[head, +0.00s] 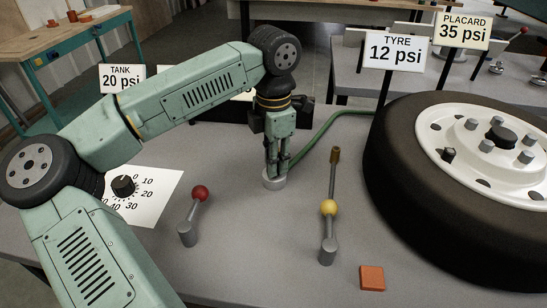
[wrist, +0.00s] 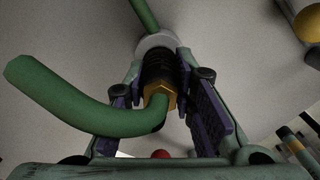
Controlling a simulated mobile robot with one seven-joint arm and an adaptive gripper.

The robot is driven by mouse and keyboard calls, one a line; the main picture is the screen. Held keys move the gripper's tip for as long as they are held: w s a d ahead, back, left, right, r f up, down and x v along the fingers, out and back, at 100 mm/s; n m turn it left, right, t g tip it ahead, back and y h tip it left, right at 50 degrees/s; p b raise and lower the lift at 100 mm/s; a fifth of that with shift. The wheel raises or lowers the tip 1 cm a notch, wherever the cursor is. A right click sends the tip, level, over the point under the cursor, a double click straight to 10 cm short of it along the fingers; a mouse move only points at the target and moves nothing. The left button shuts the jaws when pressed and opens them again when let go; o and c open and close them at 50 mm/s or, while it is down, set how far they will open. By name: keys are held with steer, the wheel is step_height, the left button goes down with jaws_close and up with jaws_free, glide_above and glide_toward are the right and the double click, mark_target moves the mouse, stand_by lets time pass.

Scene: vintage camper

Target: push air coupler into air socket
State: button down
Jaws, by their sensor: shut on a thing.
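My gripper (head: 274,167) points down over the table, with its fingers close above a short grey round socket (head: 273,183). In the wrist view its fingers are shut on the air coupler (wrist: 157,66), a black ribbed body with a brass hex nut. A green hose (wrist: 75,110) curves from the nut to the left. The pale ring of the air socket (wrist: 155,42) shows just beyond the coupler's far end, roughly in line with it. The fingers hide most of the coupler in the head view. I cannot tell how far the coupler sits in the socket.
The hose (head: 330,125) runs right behind the tyre (head: 390,150). A red-knobbed lever (head: 193,215) and a yellow-knobbed lever (head: 328,225) stand in front. A dial card (head: 150,200) lies left, and an orange block (head: 372,277) front right. Signs stand behind, including the tank sign (head: 122,78).

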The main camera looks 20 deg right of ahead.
steer(key=shift+f, duration=0.35)
steer(key=c, duration=1.3)
jaws_free()
step_height(320, 180, up, 12)
steer(key=shift+r, duration=0.1)
